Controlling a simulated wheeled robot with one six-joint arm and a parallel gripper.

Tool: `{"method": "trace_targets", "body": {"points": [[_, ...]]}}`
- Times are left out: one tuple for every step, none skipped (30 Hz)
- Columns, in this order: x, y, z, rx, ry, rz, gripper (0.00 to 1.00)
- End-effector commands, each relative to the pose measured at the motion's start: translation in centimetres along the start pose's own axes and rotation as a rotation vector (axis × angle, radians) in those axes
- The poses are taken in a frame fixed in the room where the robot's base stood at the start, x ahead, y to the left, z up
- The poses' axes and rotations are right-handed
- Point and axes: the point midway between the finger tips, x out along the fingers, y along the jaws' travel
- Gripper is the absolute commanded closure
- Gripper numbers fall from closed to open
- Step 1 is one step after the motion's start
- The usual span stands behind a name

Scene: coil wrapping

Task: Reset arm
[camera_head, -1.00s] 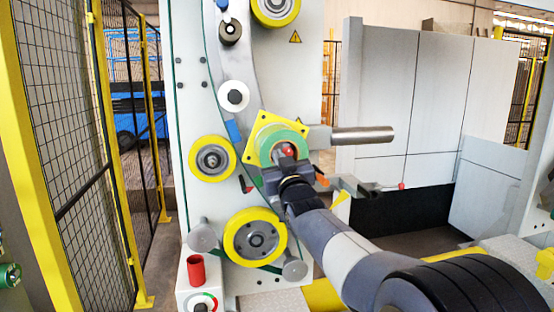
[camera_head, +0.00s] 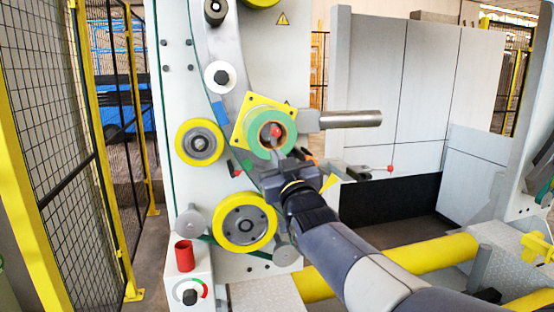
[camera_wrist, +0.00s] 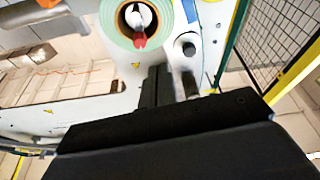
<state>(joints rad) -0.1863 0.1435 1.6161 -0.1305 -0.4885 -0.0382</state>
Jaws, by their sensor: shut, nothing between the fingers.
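My arm reaches up from the lower right in the head view, and my gripper (camera_head: 276,162) is at the lower edge of the green roll (camera_head: 262,134) on the machine's yellow square plate (camera_head: 240,136). In the wrist view the black fingers of my gripper (camera_wrist: 158,72) are together with nothing between them. The roll (camera_wrist: 110,22) shows ahead of the fingertips, with a red tip (camera_wrist: 140,40) sticking out of its core. The gripper looks apart from the roll in the wrist view.
Yellow-rimmed wheels (camera_head: 200,143) (camera_head: 244,222) sit on the machine face. A metal bar (camera_head: 350,119) juts right of the roll. A mesh fence (camera_head: 45,130) stands at left.

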Motion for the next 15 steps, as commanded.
{"method": "trace_targets", "body": {"points": [[0.1, 0.0, 0.0, 0.000, 0.000, 0.000, 1.00], [0.1, 0.0, 0.0, 0.000, 0.000, 0.000, 1.00], [0.3, 0.0, 0.0, 0.000, 0.000, 0.000, 1.00], [0.5, 0.0, -0.1, 0.000, 0.000, 0.000, 1.00], [0.7, 0.0, -0.1, 0.000, -0.001, 0.000, 1.00], [1.0, 0.0, -0.1, 0.000, -0.001, -0.001, 1.00], [1.4, 0.0, -0.1, 0.000, -0.001, -0.001, 1.00], [1.7, 0.0, -0.2, 0.000, -0.001, -0.001, 1.00], [2.3, 0.0, -0.1, 0.000, -0.002, -0.001, 1.00], [2.7, 0.0, -0.2, 0.000, -0.001, -0.001, 1.00], [3.2, 0.0, -0.2, 0.000, -0.001, -0.001, 1.00], [3.9, 0.0, -0.2, 0.001, -0.001, -0.001, 1.00], [4.4, 0.0, -0.3, 0.001, -0.001, -0.001, 1.00], [4.9, 0.0, -0.2, 0.001, -0.001, -0.001, 1.00], [5.5, 0.0, -0.3, 0.001, 0.000, -0.001, 1.00]]}}
